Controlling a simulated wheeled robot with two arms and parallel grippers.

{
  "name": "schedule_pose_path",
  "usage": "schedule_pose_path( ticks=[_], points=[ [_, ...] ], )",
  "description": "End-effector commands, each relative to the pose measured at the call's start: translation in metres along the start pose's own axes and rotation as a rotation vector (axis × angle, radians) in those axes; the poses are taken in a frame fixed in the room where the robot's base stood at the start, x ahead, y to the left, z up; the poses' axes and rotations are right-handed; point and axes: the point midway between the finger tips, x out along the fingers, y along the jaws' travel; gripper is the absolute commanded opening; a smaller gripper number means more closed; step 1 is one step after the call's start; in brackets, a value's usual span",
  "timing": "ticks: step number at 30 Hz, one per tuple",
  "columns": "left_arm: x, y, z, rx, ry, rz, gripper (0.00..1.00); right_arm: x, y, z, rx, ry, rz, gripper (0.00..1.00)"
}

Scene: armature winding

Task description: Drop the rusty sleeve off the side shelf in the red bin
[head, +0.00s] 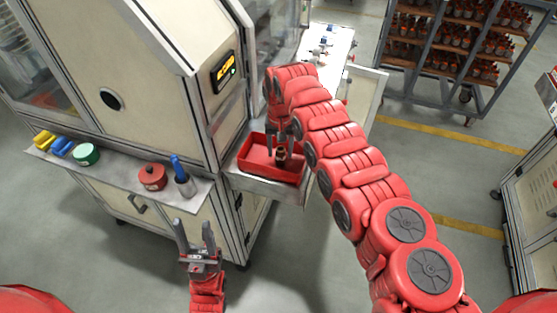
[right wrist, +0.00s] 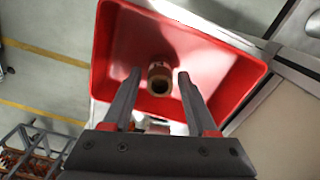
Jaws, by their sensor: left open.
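The rusty sleeve (head: 281,154) is a small brown cylinder. In the right wrist view the sleeve (right wrist: 160,78) shows inside the red bin (right wrist: 225,65), with a gap to each finger. I cannot tell whether it touches the bin floor. My right gripper (head: 283,148) points down into the red bin (head: 249,161), open around or just above the sleeve; its fingertips show in the right wrist view (right wrist: 159,72). My left gripper (head: 193,222) is open and empty, in front of the side shelf (head: 120,168).
The machine cabinet (head: 130,90) stands behind. A rack of bottles (head: 460,45) is far right.

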Motion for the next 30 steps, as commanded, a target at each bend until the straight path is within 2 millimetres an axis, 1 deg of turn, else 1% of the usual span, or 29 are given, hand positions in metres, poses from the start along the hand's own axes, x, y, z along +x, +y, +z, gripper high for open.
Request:
schedule_pose_path(
  ticks=[1, 2, 11, 14, 17, 20, 21, 26, 27, 30],
  points=[
    [0.000, 0.000, 0.000, 0.000, 0.000, 0.000, 0.50, 0.000, 0.000, 0.000, 0.000, 0.000, 0.000, 0.69],
    [0.000, 0.000, 0.000, 0.000, 0.000, 0.000, 0.50, 0.000, 0.000, 0.000, 0.000, 0.000, 0.000, 0.73],
    [-0.001, 0.000, 0.000, 0.000, 0.000, 0.000, 0.50, -0.001, 0.000, 0.000, 0.000, 0.000, 0.000, 0.73],
    [-0.005, 0.000, 0.001, 0.000, 0.000, 0.000, 0.50, -0.006, 0.000, -0.001, 0.001, 0.001, -0.001, 0.73],
    [-0.014, 0.001, 0.002, 0.000, 0.000, 0.000, 0.50, -0.020, 0.000, -0.002, 0.001, 0.005, -0.003, 0.73],
    [-0.026, 0.001, 0.004, 0.000, 0.000, 0.000, 0.50, -0.042, -0.001, -0.002, -0.001, 0.006, -0.001, 0.73],
    [-0.031, 0.002, 0.005, 0.000, 0.000, 0.000, 0.50, -0.054, -0.001, -0.002, -0.001, 0.009, -0.002, 0.73],
    [-0.043, 0.002, 0.007, 0.000, 0.000, 0.000, 0.50, -0.084, -0.002, 0.000, -0.001, 0.002, -0.001, 0.73],
    [-0.032, 0.002, 0.005, 0.000, -0.001, 0.000, 0.50, -0.099, -0.003, 0.001, -0.003, 0.000, -0.002, 0.73],
    [-0.018, 0.001, 0.003, 0.000, 0.001, 0.000, 0.50, -0.119, -0.003, 0.001, -0.003, 0.000, -0.002, 0.73]
  ],
)
